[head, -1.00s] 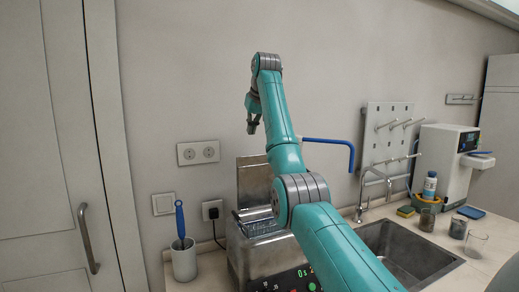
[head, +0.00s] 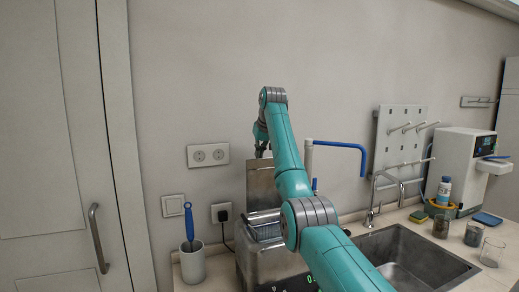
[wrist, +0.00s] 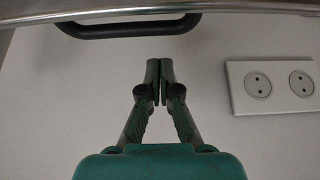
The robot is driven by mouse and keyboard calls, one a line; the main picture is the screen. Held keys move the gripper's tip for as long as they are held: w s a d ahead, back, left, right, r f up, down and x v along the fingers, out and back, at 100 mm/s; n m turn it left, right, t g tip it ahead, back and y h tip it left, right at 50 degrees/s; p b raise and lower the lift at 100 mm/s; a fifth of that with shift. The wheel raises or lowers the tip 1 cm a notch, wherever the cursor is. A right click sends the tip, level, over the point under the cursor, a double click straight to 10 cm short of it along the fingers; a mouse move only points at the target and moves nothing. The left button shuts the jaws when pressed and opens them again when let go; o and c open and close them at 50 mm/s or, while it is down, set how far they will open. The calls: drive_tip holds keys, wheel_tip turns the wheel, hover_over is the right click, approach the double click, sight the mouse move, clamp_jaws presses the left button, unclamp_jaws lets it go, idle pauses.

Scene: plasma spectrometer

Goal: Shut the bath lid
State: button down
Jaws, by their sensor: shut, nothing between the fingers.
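The steel bath (head: 262,265) stands on the counter with its lid (head: 260,185) raised upright at the back. The lid's steel edge (wrist: 240,6) and a dark bar handle (wrist: 130,27) cross the top of the wrist view. My gripper (head: 262,154) is at the lid's top edge in the head view. In the wrist view my gripper (wrist: 160,72) is shut and empty, its tips just short of the handle. I cannot tell whether it touches the lid. My arm hides part of the bath and its front panel.
A cup with a blue-handled brush (head: 192,260) stands left of the bath. A sink (head: 415,260) with a tap (head: 374,200) is to the right. A blue bent tube (head: 345,147) rises behind my arm. Wall sockets (head: 208,155) are left of the lid.

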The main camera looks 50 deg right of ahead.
drive_tip(key=shift+s+a+f, duration=0.15)
drive_tip(key=shift+s+a, duration=0.25)
drive_tip(key=shift+s, duration=0.2)
drive_tip(key=shift+s+a+f, duration=0.15)
drive_tip(key=shift+s+a, duration=0.2)
drive_tip(key=shift+s, duration=0.25)
